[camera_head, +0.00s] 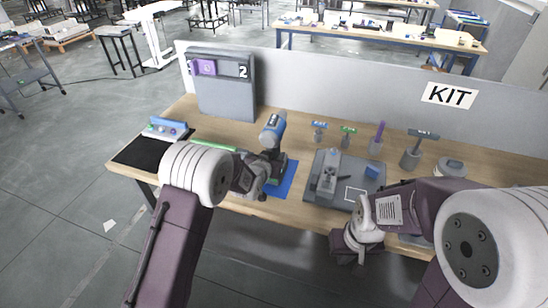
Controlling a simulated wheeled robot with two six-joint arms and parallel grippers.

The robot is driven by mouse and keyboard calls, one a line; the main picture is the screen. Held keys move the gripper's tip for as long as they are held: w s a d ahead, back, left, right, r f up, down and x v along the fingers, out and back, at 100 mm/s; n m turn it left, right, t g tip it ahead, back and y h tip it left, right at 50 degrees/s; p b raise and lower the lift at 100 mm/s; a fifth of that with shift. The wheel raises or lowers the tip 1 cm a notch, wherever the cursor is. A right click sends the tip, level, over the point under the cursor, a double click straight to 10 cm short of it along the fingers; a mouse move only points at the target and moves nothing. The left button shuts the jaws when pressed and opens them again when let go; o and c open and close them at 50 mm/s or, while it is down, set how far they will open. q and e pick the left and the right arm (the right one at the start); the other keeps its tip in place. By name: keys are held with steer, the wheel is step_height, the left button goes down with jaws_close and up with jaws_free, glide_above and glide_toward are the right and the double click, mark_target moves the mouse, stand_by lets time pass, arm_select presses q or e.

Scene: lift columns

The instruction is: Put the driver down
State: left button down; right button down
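The driver (273,131), a blue and dark grey power tool, is upright at the middle left of the bench. Its lower part is over or on a blue mat (285,184); I cannot tell if it touches the mat. My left gripper (263,182) is right at the driver's handle and lower part. Its fingers are partly hidden, so I cannot tell whether they grip it. My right gripper (349,247) is at the front edge of the bench, apart from the driver. Its finger opening does not show clearly.
A grey panel (226,100) marked 2 stands at back left. A black mat (137,156) lies at the left end.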

arm_select(q)
steer(key=shift+w+f, duration=0.15)
steer(key=shift+f, duration=0.2)
steer(key=shift+s+f+b, duration=0.4)
steer(key=shift+f+b, duration=0.2)
steer(key=shift+b, duration=0.1)
steer(key=c, duration=0.9)
jaws_free()
steer(key=shift+f, duration=0.3)
steer(key=shift+r+p, duration=0.55)
steer(key=shift+p, duration=0.05)
steer(key=shift+s+a+r, duration=0.1)
steer(key=shift+s+r, duration=0.05)
steer(key=shift+r, duration=0.05)
steer(key=v, duration=1.1)
steer(key=shift+s+r+b, duration=0.15)
steer(key=shift+r+b, duration=0.15)
steer(key=shift+b, duration=0.1)
